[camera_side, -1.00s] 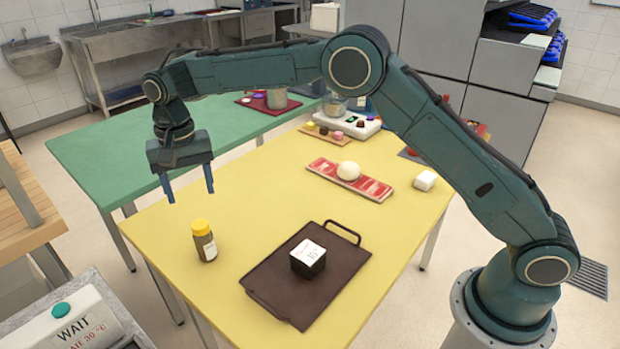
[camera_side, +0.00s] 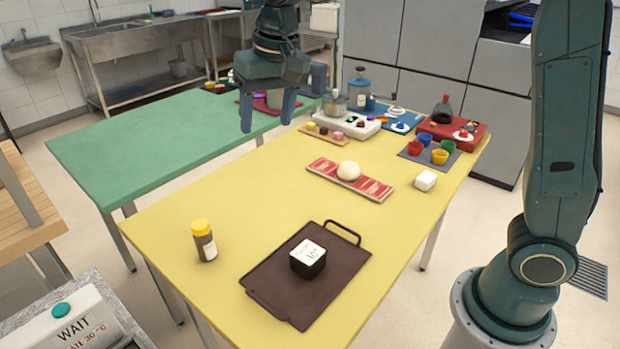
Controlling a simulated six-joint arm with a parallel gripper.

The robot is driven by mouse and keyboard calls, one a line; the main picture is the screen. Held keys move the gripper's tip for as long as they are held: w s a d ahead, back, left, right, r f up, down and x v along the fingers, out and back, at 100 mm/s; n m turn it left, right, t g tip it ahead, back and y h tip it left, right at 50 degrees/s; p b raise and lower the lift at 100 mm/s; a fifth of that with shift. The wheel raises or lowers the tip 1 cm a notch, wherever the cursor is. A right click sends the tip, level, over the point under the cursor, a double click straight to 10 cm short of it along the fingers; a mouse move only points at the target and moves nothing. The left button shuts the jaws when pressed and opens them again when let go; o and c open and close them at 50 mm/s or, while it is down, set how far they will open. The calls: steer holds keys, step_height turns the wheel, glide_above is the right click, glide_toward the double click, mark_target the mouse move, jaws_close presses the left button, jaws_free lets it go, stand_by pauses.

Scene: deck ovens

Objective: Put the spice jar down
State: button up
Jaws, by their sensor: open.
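The spice jar (camera_side: 205,241), with a yellow lid and a brown-and-white label, stands upright on the yellow table (camera_side: 290,211) near its left edge. Nothing touches it. My gripper (camera_side: 280,122) is open and empty, raised in the air toward the far end of the table, well behind and to the right of the jar in the picture.
A dark tray (camera_side: 281,262) with a raised handle bears a black-and-white cube (camera_side: 308,259). A red-and-white board (camera_side: 377,188) bears a white ball (camera_side: 348,171). A white block (camera_side: 425,180) sits to its right. Coloured cups (camera_side: 439,156) and scales (camera_side: 355,126) crowd the far end.

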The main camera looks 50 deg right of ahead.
steer(key=s+d+r+n+t, duration=0.1)
steer(key=s+d, duration=0.2)
steer(key=s, duration=0.4)
steer(key=s+d+r+n+t, duration=0.1)
steer(key=s+d+r, duration=0.15)
steer(key=s, duration=0.55)
steer(key=s+d+f, duration=0.2)
steer(key=s+f, duration=0.1)
steer(key=s, duration=0.2)
steer(key=s+d+f+n+t, duration=0.1)
steer(key=s+f, duration=0.2)
steer(key=s, duration=0.3)
steer(key=shift+s+d, duration=0.2)
steer(key=shift+d, duration=0.15)
